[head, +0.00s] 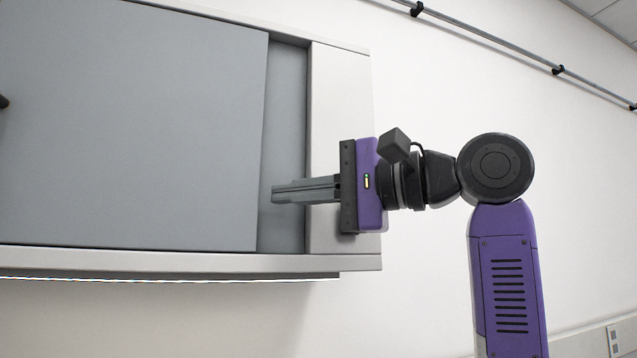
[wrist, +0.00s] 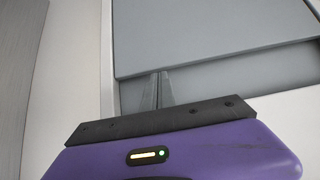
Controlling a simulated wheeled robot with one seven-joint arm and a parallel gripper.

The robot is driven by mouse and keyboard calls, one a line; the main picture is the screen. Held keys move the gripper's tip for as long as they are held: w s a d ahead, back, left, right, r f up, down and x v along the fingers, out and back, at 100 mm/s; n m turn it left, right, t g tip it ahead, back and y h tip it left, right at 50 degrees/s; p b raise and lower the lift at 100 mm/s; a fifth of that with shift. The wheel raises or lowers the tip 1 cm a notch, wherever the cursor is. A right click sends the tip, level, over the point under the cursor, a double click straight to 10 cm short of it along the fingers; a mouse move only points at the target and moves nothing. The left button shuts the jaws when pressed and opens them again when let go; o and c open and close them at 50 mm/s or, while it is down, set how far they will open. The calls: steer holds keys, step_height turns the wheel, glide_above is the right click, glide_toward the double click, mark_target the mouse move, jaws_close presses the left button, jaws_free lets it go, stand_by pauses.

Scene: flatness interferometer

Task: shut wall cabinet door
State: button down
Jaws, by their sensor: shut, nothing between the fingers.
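The wall cabinet (head: 342,150) has a pale frame and fills the left of the head view. Its flat grey door (head: 130,125) covers most of the front. A recessed grey strip shows between the door's right edge and the frame. The door also shows at the top of the wrist view (wrist: 210,35). My gripper (head: 274,192) is shut and empty, its fingers pointing left across the strip. In the head view the fingertips appear just right of the door's edge. In the wrist view the fingers (wrist: 160,90) reach up to that edge; I cannot tell whether they touch.
A dark knob or handle (head: 3,102) shows partly at the left picture edge. A lit strip (head: 170,280) runs beneath the cabinet. A metal rail (head: 490,45) crosses the wall at upper right. The wall below the cabinet looks clear.

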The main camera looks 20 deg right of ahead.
mark_target(10, 173)
steer(key=shift+w+a, duration=0.5)
steer(key=a+p, duration=0.1)
steer(key=a, duration=0.9)
steer(key=a+p, duration=0.2)
steer(key=a, duration=0.8)
steer(key=w+a+p, duration=0.1)
steer(key=a, duration=0.9)
steer(key=shift+a+p, duration=0.3)
steer(key=shift+p, duration=0.1)
steer(key=shift+a, duration=0.25)
steer(key=shift+s+r, duration=0.1)
steer(key=shift+r, duration=0.05)
